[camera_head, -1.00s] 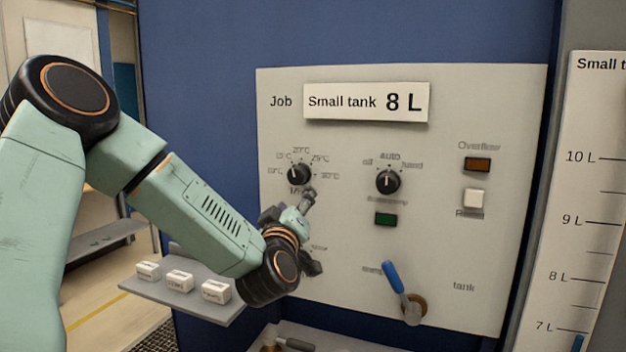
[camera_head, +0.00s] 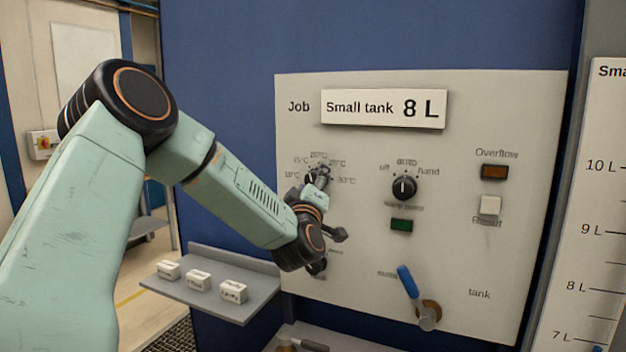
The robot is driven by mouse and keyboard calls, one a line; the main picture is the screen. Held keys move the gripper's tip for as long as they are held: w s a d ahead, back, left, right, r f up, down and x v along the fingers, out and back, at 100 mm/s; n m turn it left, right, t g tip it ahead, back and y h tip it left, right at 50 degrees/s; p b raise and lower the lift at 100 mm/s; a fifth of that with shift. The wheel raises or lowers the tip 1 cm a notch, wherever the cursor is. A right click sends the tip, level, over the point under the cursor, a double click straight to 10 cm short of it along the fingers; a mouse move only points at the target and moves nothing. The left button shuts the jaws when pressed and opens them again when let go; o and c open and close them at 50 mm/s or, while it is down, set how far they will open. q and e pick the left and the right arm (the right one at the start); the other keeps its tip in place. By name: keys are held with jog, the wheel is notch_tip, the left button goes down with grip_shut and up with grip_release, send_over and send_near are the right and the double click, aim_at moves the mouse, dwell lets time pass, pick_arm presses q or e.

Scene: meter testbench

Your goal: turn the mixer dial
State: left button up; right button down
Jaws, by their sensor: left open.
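The mixer dial (camera_head: 311,180), which I take to be the black knob with the temperature marks around it, is at the upper left of the grey panel. My left gripper (camera_head: 329,204) is open in front of the panel, with one finger over the dial and hiding much of it. The other finger is lower, to the right of the wrist. I cannot tell whether the upper finger touches the dial. The dial's pointer is hidden. My right gripper is not in view.
A second selector knob (camera_head: 404,188) is to the right, above a green button (camera_head: 401,225). A blue-handled lever (camera_head: 408,281) is lower. Another dark knob (camera_head: 318,267) is partly hidden below my wrist. A grey shelf (camera_head: 237,309) with small labelled blocks sticks out at the lower left.

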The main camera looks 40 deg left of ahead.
pick_arm(q)
jog(key=shift+w+a, duration=0.1)
jog(key=shift+a, duration=0.25)
jog(key=shift+w+f, duration=0.15)
jog(key=shift+d, duration=0.2)
jog(key=c, duration=0.5)
jog(key=shift+a, duration=0.1)
jog(key=c, duration=0.3)
jog(key=shift+r, duration=0.2)
jog(key=c, duration=0.4)
jog(key=shift+m+t+h, duration=0.4)
jog(key=shift+m+t, duration=0.3)
jog(key=shift+m, duration=1.3)
